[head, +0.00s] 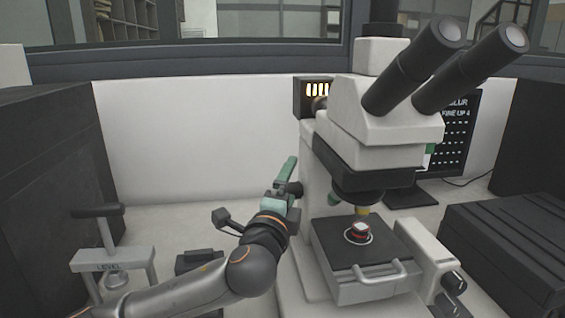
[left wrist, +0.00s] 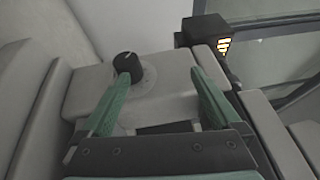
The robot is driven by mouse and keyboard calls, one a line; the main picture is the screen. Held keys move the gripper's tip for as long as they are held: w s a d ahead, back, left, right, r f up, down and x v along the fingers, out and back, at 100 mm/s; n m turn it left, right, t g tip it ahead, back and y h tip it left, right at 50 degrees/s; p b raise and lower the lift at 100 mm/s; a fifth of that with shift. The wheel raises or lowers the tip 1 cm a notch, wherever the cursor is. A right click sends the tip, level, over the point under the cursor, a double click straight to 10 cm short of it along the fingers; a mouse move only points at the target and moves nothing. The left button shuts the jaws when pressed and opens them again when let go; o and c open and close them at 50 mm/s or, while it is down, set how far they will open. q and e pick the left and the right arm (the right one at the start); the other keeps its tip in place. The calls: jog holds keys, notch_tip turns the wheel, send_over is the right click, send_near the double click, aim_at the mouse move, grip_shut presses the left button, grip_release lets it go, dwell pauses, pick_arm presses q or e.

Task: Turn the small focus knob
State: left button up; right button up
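A black focus knob (left wrist: 127,65) with a small white mark on its end stands out from the pale microscope side in the left wrist view. A pale round disc sits by its base. My left gripper (left wrist: 161,75) is open, its green fingers spread. The left finger overlaps the knob's lower edge; I cannot tell whether they touch. The knob is not between the fingers' middle but at the left fingertip. In the head view the gripper (head: 284,180) is at the left side of the microscope (head: 350,120), beside a dark knob (head: 295,188). My right gripper is not in view.
A screen (head: 459,130) behind the microscope shows "BLUR" and "FINE UP 4". A lamp box (head: 312,97) glows behind. More dark knobs (head: 453,283) are at the microscope's right. A dark ribbed case (head: 510,240) lies at right.

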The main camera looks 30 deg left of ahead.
pick_arm(q)
jog(key=s+d+r+t+y, duration=0.1)
jog(key=s+d+r, duration=0.3)
jog(key=s+r, duration=0.4)
jog(key=shift+s+r+p, duration=0.3)
jog(key=shift+s+p, duration=0.15)
jog(key=shift+s, duration=0.45)
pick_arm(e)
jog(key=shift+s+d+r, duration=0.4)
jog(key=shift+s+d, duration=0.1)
